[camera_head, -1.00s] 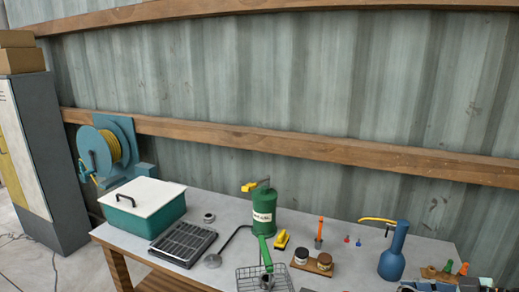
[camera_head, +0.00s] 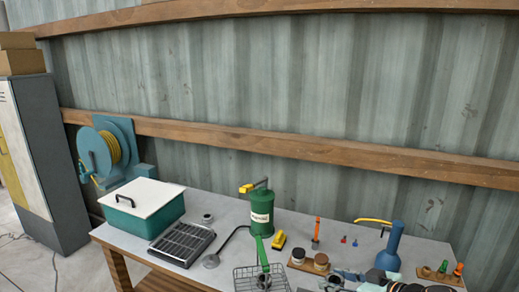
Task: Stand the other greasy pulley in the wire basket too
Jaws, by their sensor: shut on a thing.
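The wire basket (camera_head: 247,281) stands at the front edge of the bench, cut by the bottom of the picture. A dark round pulley (camera_head: 264,282) is inside it, partly hidden by the wires and the green-handled tool. My gripper (camera_head: 338,280) is at the bottom, right of the basket and apart from it. It is shut on a small grey piece, which looks like the other greasy pulley (camera_head: 331,285); the picture's lower edge and the fingers hide much of it.
A green canister (camera_head: 262,210), a yellow-black tool (camera_head: 278,240) and a wooden block with two jars (camera_head: 310,263) stand behind the basket. A blue bottle (camera_head: 391,247) stands near my gripper. A grey slatted tray (camera_head: 182,244) and a small grey ring (camera_head: 207,218) lie left.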

